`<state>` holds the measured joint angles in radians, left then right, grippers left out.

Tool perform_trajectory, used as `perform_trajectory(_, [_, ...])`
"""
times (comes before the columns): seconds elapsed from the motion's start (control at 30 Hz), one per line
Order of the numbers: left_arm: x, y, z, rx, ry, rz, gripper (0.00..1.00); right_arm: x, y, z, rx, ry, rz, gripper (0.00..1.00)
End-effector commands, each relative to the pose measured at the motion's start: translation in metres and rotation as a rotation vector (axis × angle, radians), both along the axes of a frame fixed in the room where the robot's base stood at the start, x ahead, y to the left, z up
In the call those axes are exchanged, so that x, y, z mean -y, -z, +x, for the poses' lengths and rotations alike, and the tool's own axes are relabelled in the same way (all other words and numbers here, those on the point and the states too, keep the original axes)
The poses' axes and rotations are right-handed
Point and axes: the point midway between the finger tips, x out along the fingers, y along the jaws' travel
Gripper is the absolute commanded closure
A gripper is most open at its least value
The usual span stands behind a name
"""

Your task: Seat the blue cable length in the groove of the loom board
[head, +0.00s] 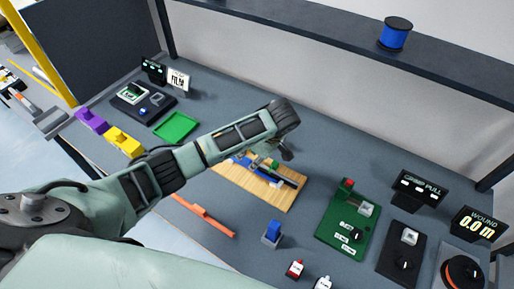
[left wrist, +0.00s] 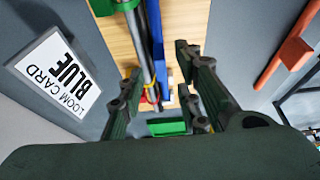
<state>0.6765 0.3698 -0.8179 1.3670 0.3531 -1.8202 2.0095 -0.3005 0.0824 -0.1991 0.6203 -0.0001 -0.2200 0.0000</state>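The wooden loom board (head: 235,182) lies on the table; it also shows in the left wrist view (left wrist: 122,48). A long straight blue strip (left wrist: 157,45), which looks like the blue cable length, runs along the board beside a dark grey rod (left wrist: 147,45). I cannot tell whether the strip sits in the groove. Green blocks stand at the board, one (left wrist: 167,127) near the gripper's base in the wrist view. My left gripper (left wrist: 157,62) is open over the board, its fingers on either side of the strip and rod. In the head view it is mostly behind my arm (head: 286,152). My right gripper is not in view.
A white loom card (left wrist: 58,75) reading BLUE stands beside the board. An orange bar (head: 205,215) lies in front. A green tray (head: 176,127) is at left, a green panel (head: 345,225) at right. A blue spool (head: 395,35) sits on the shelf above.

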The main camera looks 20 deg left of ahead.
Motion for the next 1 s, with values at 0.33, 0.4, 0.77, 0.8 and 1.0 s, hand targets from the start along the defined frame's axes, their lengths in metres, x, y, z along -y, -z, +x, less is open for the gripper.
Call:
perform_trajectory(0.33, [0.024,-0.06,-0.003,0.001,0.0,0.0,0.69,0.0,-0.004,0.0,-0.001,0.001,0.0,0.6])
perform_trajectory(0.4, [0.026,-0.065,-0.004,0.0,0.0,0.0,0.69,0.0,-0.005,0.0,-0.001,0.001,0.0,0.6])
perform_trajectory(0.77, [0.027,-0.067,-0.004,-0.001,-0.001,0.0,0.69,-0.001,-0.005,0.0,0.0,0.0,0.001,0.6])
perform_trajectory(0.8, [0.027,-0.067,-0.004,-0.001,-0.001,0.0,0.69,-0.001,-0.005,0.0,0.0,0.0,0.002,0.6])
perform_trajectory(1.0, [0.027,-0.067,-0.004,-0.001,0.0,0.0,0.69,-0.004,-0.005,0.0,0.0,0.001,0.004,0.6])
